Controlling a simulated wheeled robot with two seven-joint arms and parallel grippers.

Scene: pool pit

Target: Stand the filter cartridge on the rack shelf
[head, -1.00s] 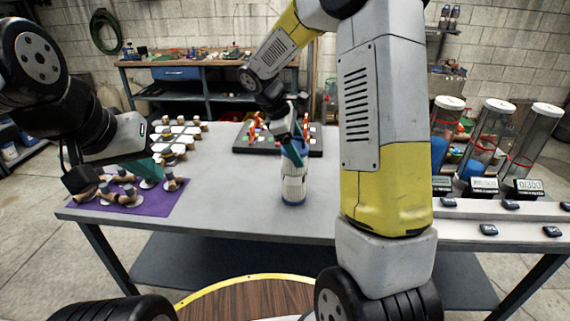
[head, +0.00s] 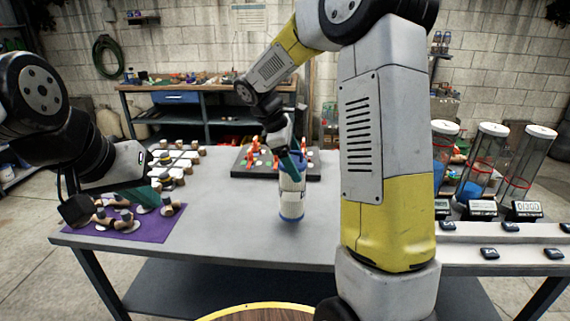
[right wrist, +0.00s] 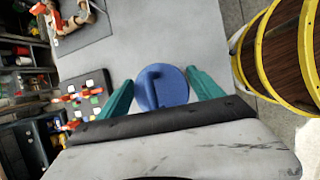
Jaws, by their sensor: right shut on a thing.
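The filter cartridge (head: 291,201) is a white cylinder with blue ends, upright over the grey table. My right gripper (head: 293,164) is shut on its upper part from above. I cannot tell whether its base touches the table. In the right wrist view the cartridge's round blue top (right wrist: 162,88) sits between the teal fingers (right wrist: 162,92). My left gripper (head: 148,197) hangs over the purple mat at the left, with teal fingers partly hidden; I cannot tell its opening. I cannot make out which surface is the rack shelf.
A black board with orange pieces (head: 250,166) lies behind the cartridge. Several small parts stand on the purple mat (head: 120,232) and behind it. Clear tubes with displays (head: 525,210) stand at the right. A yellow-rimmed wooden barrel (head: 265,313) is in front of the table.

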